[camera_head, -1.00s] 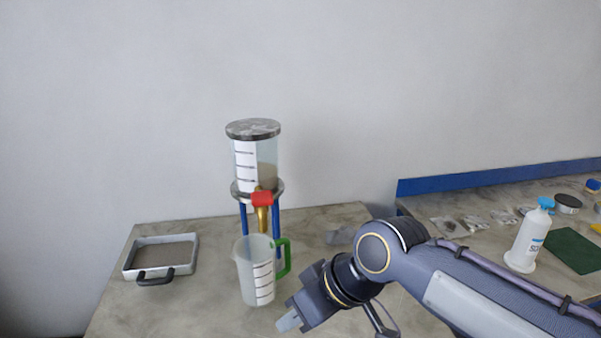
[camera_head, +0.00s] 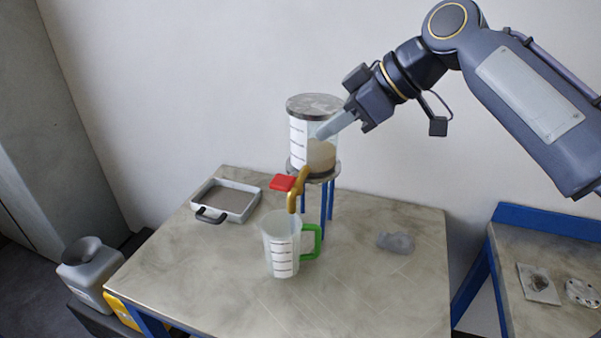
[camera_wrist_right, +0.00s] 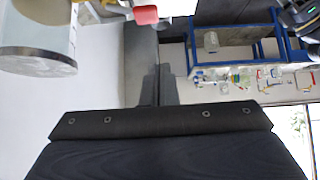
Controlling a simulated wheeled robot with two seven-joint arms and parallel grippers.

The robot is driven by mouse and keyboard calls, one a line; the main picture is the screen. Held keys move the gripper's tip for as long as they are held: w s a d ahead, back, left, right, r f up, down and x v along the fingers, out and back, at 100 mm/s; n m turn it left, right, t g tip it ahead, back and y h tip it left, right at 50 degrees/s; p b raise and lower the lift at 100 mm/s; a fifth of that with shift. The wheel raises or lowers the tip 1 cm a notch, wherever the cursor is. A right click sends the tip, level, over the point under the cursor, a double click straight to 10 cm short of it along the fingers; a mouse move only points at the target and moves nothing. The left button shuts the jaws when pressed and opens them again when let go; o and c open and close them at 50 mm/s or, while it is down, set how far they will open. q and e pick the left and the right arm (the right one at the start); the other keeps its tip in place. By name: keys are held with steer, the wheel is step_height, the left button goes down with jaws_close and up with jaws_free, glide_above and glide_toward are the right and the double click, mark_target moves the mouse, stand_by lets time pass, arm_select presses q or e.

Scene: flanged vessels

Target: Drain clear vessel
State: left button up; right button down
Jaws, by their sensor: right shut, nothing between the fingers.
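The clear vessel (camera_head: 299,134) has a grey lid, white graduation marks and brownish contents in its lower part. It stands on a flanged ring with blue legs. A brass spout (camera_head: 293,200) with a red tap handle (camera_head: 283,183) comes off its base. A translucent jug (camera_head: 281,250) with a green handle stands on the table below the spout; I cannot tell whether it holds anything. My right gripper (camera_head: 328,130) is shut and empty, in front of the vessel's right side. In the right wrist view its fingers (camera_wrist_right: 159,85) are together. My left gripper is out of view.
A grey tray (camera_head: 225,200) with a black handle lies on the table left of the vessel. A grey canister (camera_head: 92,265) stands at lower left.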

steer(key=shift+f, duration=0.1)
glide_toward(277, 186)
steer(key=w+a, duration=0.1)
steer(key=a, duration=0.2)
steer(key=f, duration=0.2)
steer(key=a+f+p, duration=0.1)
steer(key=shift+w, duration=0.3)
steer(key=shift+f, duration=0.5)
